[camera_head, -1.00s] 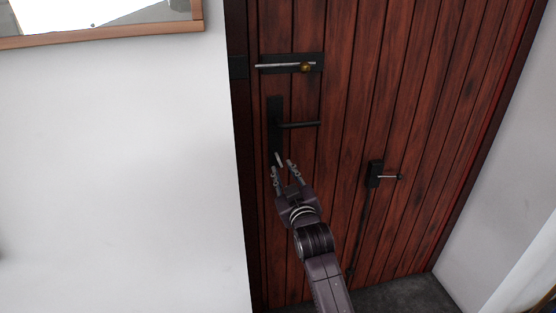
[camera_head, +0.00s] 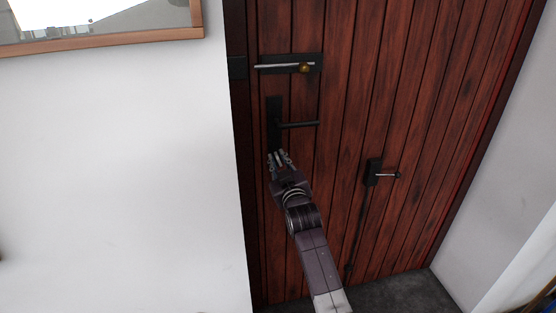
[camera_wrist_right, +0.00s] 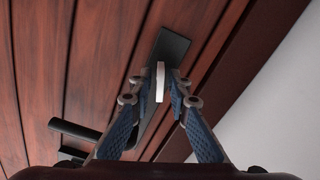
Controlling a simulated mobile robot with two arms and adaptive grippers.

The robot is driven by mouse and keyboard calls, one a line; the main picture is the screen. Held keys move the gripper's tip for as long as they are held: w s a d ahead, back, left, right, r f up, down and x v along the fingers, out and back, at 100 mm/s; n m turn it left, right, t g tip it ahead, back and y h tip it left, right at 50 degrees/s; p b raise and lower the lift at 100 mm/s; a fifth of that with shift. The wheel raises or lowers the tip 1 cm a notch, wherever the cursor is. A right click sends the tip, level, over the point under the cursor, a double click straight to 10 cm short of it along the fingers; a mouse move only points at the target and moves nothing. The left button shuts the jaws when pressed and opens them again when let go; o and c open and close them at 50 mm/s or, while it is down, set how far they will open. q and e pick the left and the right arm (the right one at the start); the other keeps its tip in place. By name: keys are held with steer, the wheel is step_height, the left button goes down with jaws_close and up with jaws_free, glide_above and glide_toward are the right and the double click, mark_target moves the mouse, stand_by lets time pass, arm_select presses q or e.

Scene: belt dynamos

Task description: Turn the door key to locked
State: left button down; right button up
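The brown plank door (camera_head: 345,120) fills the middle of the head view. A small pale key (camera_wrist_right: 160,82) stands out edge-on from the lower part of a dark lock plate (camera_head: 274,112); in the wrist view the plate (camera_wrist_right: 166,56) runs behind it. My right gripper (camera_head: 278,155) is at the plate's lower end, below the lever handle (camera_head: 300,124). Its two fingers (camera_wrist_right: 160,90) lie on either side of the key, with a narrow gap showing at each side. The keyhole is hidden behind the key and fingers. My left gripper is not in view.
A sliding bolt (camera_head: 288,65) with a brass knob sits above the handle. Another dark fitting with a small rod (camera_head: 375,173) is lower right on the door. White wall (camera_head: 120,170) lies left, with a framed picture (camera_head: 110,45) above.

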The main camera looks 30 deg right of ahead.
jaws_close()
steer(key=shift+r+m, duration=0.1)
steer(key=shift+m, duration=0.9)
steer(key=shift+d+m+p, duration=0.1)
steer(key=shift+m+p, duration=0.25)
steer(key=shift+m, duration=0.85)
steer(key=shift+o, duration=1.5)
jaws_free()
steer(key=v, duration=1.2)
